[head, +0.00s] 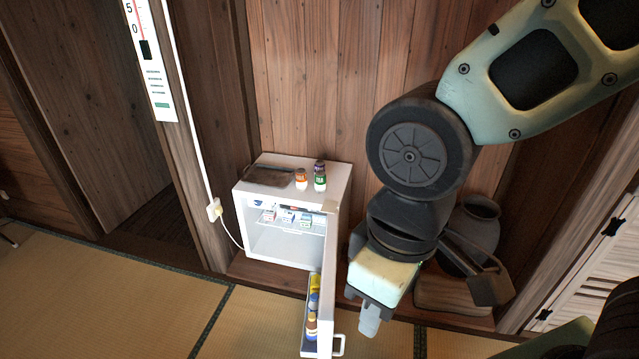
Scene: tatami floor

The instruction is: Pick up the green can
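A small container with a green label (320,183) stands upright on top of the white mini fridge (257,219), near its right front edge. It looks more like a small bottle; I see no other clearly green can. A dark-topped container stands just behind it and an orange-labelled one (301,179) to its left. My gripper (369,320) hangs in front of the wall, right of the open fridge door, lower in the picture than the green-labelled container and well apart from it. Its fingers overlap in this view, so their opening is hidden. I see nothing held.
The fridge door (325,285) stands open towards me, with several bottles (312,318) in its rack. A dark flat object (270,175) lies on the fridge top. A grey pot (474,222) stands right, behind my arm. Tatami floor (110,300) is clear on the left.

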